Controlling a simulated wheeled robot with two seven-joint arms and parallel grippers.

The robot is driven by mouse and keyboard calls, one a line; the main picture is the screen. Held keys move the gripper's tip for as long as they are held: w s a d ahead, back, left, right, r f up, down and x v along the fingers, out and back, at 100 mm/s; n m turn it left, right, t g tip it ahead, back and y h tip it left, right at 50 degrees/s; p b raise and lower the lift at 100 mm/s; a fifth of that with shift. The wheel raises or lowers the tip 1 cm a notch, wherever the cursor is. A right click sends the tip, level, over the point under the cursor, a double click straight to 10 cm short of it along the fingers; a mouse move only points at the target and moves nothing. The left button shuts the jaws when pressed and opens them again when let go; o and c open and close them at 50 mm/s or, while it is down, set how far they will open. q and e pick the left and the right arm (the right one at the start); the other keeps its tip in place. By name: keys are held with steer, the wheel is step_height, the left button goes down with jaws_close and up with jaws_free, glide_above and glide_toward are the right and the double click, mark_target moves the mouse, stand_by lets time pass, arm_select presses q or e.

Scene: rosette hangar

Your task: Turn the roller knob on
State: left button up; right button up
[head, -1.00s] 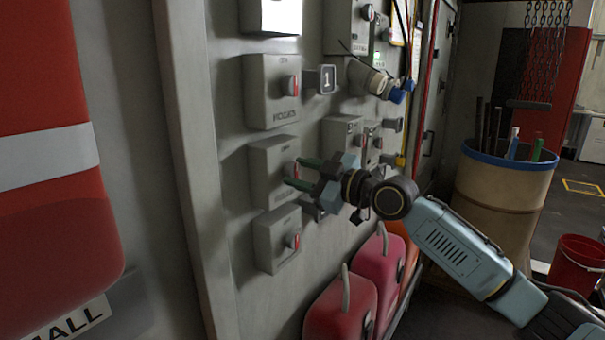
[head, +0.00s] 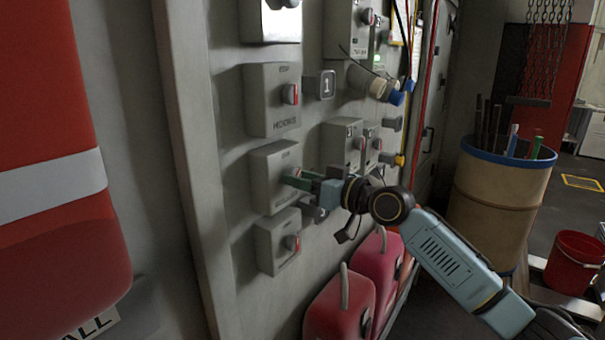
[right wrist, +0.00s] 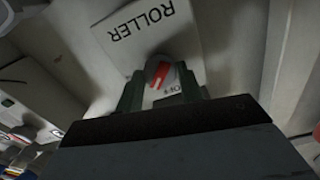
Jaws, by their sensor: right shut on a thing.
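The roller box (head: 268,176) is the grey middle box in the left column on the wall. In the right wrist view its face (right wrist: 125,30) reads ROLLER, seen nearly upside down. Its round grey knob (right wrist: 158,70) has a red-and-white bar, slightly slanted in that view. An OFF label shows beside the knob, partly covered by a finger. My right gripper (head: 295,179) is at the box front, its green fingers shut on the knob from both sides; they also show in the right wrist view (right wrist: 160,88). In the head view the gripper hides most of the knob. My left gripper is out of view.
Similar knob boxes sit above (head: 272,98) and below (head: 276,242) the roller box. More switches and plugs (head: 372,82) are to its right. Red cases (head: 340,305) stand under the panel. A barrel (head: 497,200) and a red bucket (head: 575,262) stand at right.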

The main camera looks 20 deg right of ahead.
steer(key=shift+m+p, duration=2.4)
steer(key=shift+m, duration=2.2)
steer(key=o, duration=1)
steer(key=shift+b+v, duration=1.65)
steer(key=shift+v, duration=5.1)
